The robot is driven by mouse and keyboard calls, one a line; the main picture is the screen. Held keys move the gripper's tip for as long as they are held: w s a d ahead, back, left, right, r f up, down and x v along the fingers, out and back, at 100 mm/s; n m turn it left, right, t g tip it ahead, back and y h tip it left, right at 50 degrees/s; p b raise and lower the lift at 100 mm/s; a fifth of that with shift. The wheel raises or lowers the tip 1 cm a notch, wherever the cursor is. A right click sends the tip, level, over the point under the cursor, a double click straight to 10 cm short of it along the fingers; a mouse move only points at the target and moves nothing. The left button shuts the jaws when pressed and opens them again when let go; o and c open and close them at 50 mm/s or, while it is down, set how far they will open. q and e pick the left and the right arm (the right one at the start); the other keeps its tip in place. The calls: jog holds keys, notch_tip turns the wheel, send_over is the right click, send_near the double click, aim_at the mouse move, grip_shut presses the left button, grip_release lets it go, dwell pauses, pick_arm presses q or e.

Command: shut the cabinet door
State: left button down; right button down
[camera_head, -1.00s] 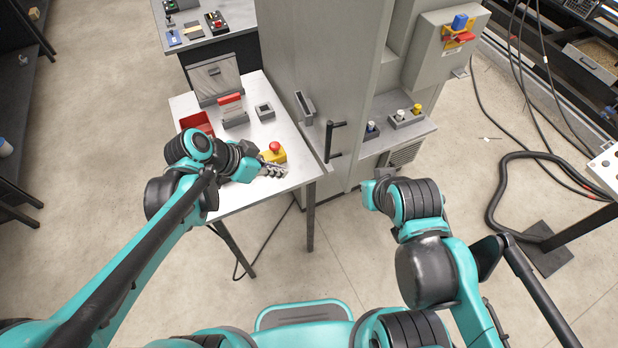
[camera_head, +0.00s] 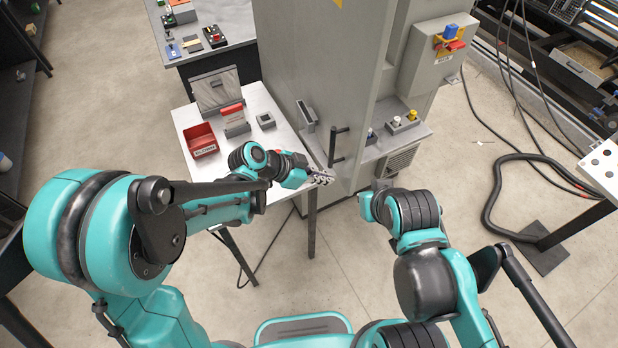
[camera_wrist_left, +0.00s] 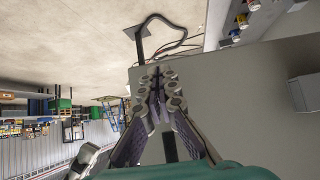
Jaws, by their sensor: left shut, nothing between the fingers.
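The tall grey cabinet (camera_head: 285,50) stands at the centre of the head view. Its grey door (camera_head: 358,85) carries a black upright bar handle (camera_head: 336,147). How far the door stands open is hard to tell. My left gripper (camera_head: 328,177) is shut and empty, just below and left of the handle, near the door's lower edge. In the left wrist view the shut fingers (camera_wrist_left: 160,85) point along a plain grey panel (camera_wrist_left: 235,100); contact is not clear.
A white table (camera_head: 185,117) with a red bin (camera_head: 200,140) stands left of the cabinet, under my left forearm. A button shelf (camera_head: 415,133) and a switch box (camera_head: 435,60) are on the right. Black hose (camera_head: 490,205) lies on the floor at right. Floor in front is open.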

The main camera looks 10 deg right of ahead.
pick_arm(q)
jog(key=shift+w+d, duration=0.2)
jog(key=shift+d, duration=0.8)
